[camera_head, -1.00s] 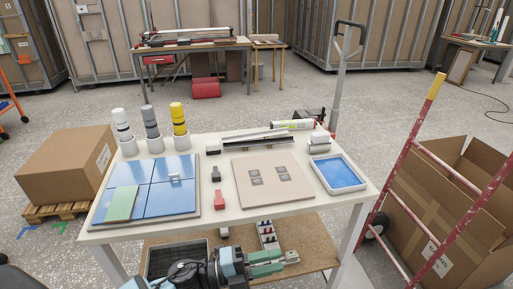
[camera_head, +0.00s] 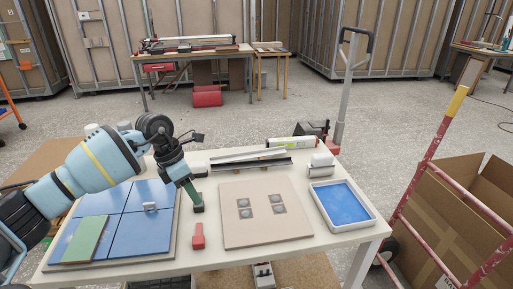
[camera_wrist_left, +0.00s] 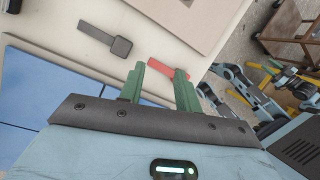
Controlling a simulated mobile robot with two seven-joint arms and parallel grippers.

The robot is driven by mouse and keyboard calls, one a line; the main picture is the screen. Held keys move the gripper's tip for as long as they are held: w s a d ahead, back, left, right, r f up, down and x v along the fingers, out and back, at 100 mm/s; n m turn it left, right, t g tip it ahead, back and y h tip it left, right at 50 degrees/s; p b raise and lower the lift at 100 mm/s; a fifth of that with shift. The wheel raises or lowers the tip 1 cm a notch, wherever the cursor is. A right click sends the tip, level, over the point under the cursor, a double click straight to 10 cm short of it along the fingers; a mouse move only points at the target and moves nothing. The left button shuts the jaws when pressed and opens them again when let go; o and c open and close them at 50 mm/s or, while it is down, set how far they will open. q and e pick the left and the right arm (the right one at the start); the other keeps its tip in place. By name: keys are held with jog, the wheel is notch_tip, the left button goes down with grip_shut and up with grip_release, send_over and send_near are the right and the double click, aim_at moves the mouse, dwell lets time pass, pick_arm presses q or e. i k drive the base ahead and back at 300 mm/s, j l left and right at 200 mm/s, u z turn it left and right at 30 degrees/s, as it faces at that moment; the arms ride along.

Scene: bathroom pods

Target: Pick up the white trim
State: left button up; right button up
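The white trim (camera_head: 248,154) is a long thin pale strip near the back edge of the white table (camera_head: 160,262). It lies just behind a dark strip (camera_head: 252,164). My left gripper (camera_head: 190,193) reaches over the table from the left, fingers pointing down, to the left of and nearer than the trim. In the left wrist view its two green fingers (camera_wrist_left: 160,88) stand apart with nothing held between them. The trim does not show in the left wrist view. My right gripper cannot be made out in either view.
A dark-headed tool (camera_head: 198,208) and a red one (camera_head: 198,236) lie near the left gripper. Blue tiles (camera_head: 135,233) lie left, a beige board (camera_head: 265,222) centre, a blue-filled tray (camera_head: 316,187) right. White blocks (camera_head: 320,172) and a tube (camera_head: 290,142) flank the trim's right end.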

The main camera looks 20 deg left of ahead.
aim_at(259, 153)
jog(key=i, duration=1.1)
